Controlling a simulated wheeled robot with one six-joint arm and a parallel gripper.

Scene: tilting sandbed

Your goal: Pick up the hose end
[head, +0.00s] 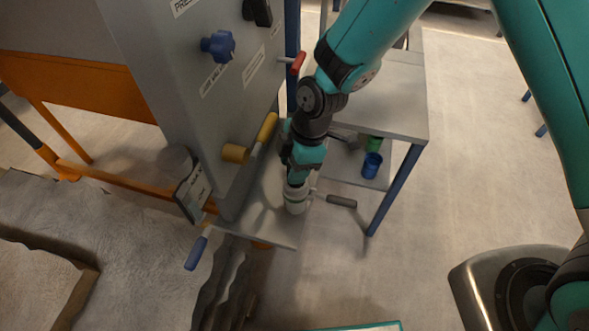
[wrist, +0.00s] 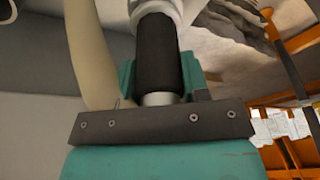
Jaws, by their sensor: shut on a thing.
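The hose end shows in the wrist view as a black sleeve (wrist: 158,50) with a silver tip, between the two teal fingers of my gripper (wrist: 159,78). My gripper is shut on it. A pale grey-white part joins the sleeve at the top of that view. In the head view my gripper (head: 298,180) points down beside the grey panel. A white banded fitting (head: 296,200) shows just below it, above a grey plate. The sleeve is mostly hidden by my gripper there. A beige hose (wrist: 92,50) curves past on the left of the wrist view.
The grey panel (head: 190,80) with a blue knob (head: 218,46) and a yellow handle (head: 264,130) stands close at the left. A dark grey lever grip (head: 341,201) juts out at the right. A grey table (head: 395,105) stands behind.

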